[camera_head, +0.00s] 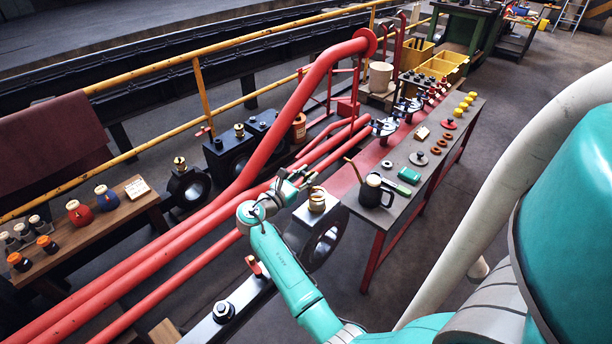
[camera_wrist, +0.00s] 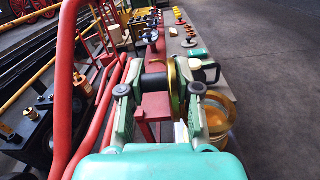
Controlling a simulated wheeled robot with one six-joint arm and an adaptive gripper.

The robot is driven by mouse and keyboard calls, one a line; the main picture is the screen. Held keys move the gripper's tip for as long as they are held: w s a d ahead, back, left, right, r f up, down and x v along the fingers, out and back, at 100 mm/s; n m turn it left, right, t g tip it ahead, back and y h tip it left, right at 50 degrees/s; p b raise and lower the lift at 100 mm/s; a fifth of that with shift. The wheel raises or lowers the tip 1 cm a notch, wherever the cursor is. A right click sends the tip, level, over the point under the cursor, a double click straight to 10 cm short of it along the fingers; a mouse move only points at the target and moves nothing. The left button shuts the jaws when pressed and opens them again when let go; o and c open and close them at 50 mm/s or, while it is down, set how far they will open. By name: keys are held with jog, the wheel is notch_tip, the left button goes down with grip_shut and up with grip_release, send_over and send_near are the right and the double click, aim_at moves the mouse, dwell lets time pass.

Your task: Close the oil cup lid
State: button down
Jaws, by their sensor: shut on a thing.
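The brass oil cup (camera_head: 317,201) sits on top of a black ring-shaped bearing block in the head view. In the wrist view the cup (camera_wrist: 217,122) is at the lower right, its round mouth open and amber inside. The brass lid (camera_wrist: 173,84) stands roughly upright, nearly edge-on, between my fingers. My gripper (camera_wrist: 159,90) is shut on the lid, with a dark cylindrical part also between the fingers. In the head view my gripper (camera_head: 290,184) is just up and left of the cup. The lid's hinge is hidden.
Thick red pipes (camera_head: 215,210) run close behind and left of my gripper. A workbench (camera_head: 400,215) to the right bears a dark oil can (camera_head: 371,195), a green box (camera_head: 409,175) and several small parts. A wooden bench (camera_head: 95,222) with bottles stands at the left.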

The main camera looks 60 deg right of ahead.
jog(key=shift+s+a+m, duration=0.1)
jog(key=shift+s+m, duration=0.15)
jog(key=shift+m, duration=0.4)
jog(key=shift+s+m, duration=0.2)
jog(key=shift+m, duration=0.45)
jog(key=shift+s+a+m, duration=0.1)
jog(key=shift+s+m, duration=0.25)
jog(key=shift+m, duration=0.5)
jog(key=shift+s+a+m, duration=0.1)
jog(key=shift+s+m, duration=0.2)
jog(key=shift+m, duration=0.55)
jog(key=shift+s+a+f+m, duration=0.1)
jog(key=shift+s+m, duration=0.2)
jog(key=shift+m, duration=0.45)
jog(key=shift+s+f+m, duration=0.1)
jog(key=shift+s+m, duration=0.15)
jog(key=shift+m, duration=0.5)
jog(key=shift+s+a+f+m, duration=0.15)
jog(key=shift+s+m, duration=0.1)
jog(key=shift+m, duration=0.55)
jog(key=shift+s+d+f+m, duration=0.1)
jog(key=shift+s+f+m, duration=0.1)
jog(key=shift+m, duration=0.6)
dwell(1.2)
jog(key=c, duration=1)
grip_release()
jog(key=shift+s+a+f, duration=0.1)
